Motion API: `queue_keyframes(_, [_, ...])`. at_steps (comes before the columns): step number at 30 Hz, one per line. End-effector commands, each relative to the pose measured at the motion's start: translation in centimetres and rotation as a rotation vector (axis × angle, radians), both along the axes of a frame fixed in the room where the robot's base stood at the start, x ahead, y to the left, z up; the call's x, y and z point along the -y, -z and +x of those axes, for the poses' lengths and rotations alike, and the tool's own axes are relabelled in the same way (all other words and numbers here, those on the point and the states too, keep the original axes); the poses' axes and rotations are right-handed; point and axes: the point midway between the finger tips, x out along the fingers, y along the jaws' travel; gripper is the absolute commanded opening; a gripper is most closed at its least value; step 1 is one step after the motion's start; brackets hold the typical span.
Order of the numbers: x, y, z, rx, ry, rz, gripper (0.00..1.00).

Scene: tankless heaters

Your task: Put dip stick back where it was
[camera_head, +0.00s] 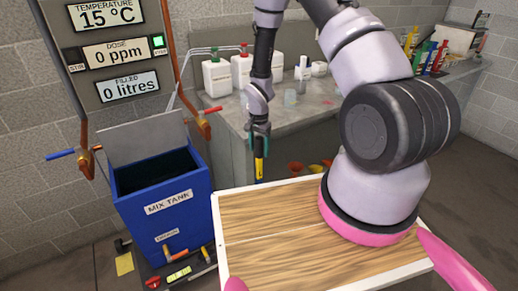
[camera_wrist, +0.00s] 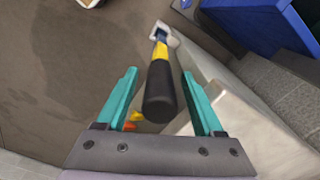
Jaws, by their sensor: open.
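My gripper (camera_head: 260,131) hangs between the mix tank and the counter, pointing down. In the wrist view its teal fingers (camera_wrist: 159,74) are spread apart. A tool with a black grip, a yellow and blue neck and a grey metal end (camera_wrist: 160,92) shows between and beyond the fingers, with clear gaps on both sides. In the head view this tool (camera_head: 259,168) shows upright just below the fingers. I cannot tell whether it is the dip stick. The blue mix tank (camera_head: 180,226) stands open at the left, its inside dark.
A wood-topped tray with a white rim (camera_head: 222,245) is in front. The grey counter (camera_head: 228,115) behind holds white jugs (camera_head: 217,78) and bottles. A display panel (camera_head: 112,50) with pipes and red and blue levers is above the tank. Several tools lie on the floor by the tank.

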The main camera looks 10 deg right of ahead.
Motion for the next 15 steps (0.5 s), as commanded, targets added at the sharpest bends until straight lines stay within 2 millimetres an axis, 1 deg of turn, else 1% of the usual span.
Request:
queue_keyframes(5, [0.0,-2.9,0.2,0.006,0.002,0.001,0.69])
queue_keyframes(12, [0.0,-8.1,0.2,0.006,0.001,0.001,0.69])
queue_keyframes(15, [0.0,-9.8,0.1,0.005,0.001,0.001,0.69])
